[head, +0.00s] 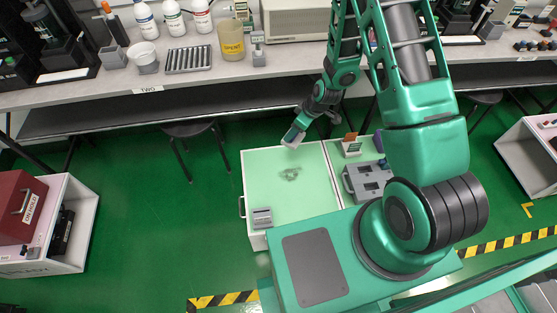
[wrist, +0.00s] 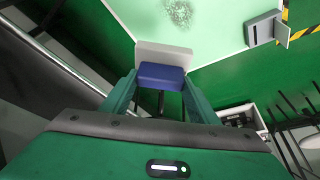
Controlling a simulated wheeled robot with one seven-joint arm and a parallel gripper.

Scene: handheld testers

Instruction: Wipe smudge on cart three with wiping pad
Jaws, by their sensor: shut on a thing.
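The smudge (head: 290,174) is a grey speckled patch on the pale green top of the cart (head: 265,190). It also shows in the wrist view (wrist: 178,12) at the top. My gripper (head: 299,128) is shut on the wiping pad (head: 291,137), near the cart top's far edge and beyond the smudge in the head view. In the wrist view the pad has a white face (wrist: 163,54) and a blue grip block (wrist: 161,76) between my fingers. The pad is apart from the smudge; its exact height above the cart is hard to tell. No number shows on this cart.
A small grey holder (head: 262,217) stands at the cart's near left corner. A grey device (head: 367,182) and a small card stand (head: 351,147) occupy the cart's right section. A bench labelled TWO (head: 149,90) with bottles runs behind. The cart top around the smudge is clear.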

